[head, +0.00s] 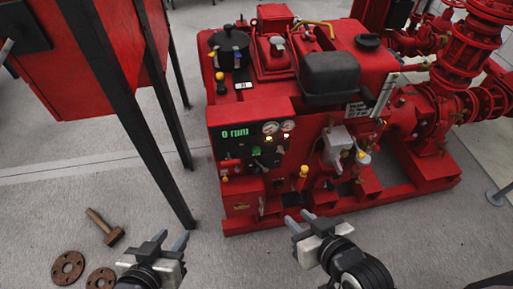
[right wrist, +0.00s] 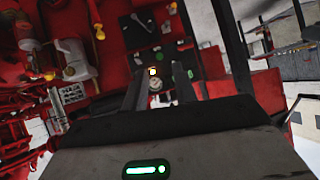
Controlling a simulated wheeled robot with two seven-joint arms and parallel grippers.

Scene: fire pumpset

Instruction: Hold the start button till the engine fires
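The black control panel (head: 238,150) is on the front of the red engine set, with a green display (head: 235,132) reading 0 rpm. A green button (head: 256,151) and a small lit lamp (head: 268,139) sit on it; I cannot tell for sure which control is the start button. My right gripper (head: 300,219) is open and empty, in front of and below the panel. The right wrist view shows its two fingers (right wrist: 159,88) apart, with the lit lamp (right wrist: 152,71) and green spots (right wrist: 190,73) beyond. My left gripper (head: 171,239) is open and empty at lower left.
A red tank (head: 85,60) on dark legs (head: 170,120) stands at left, close to the panel. A hammer (head: 106,228) and rusty flanges (head: 68,267) lie on the grey floor. Red pipework (head: 465,60) rises at right. The floor before the engine is clear.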

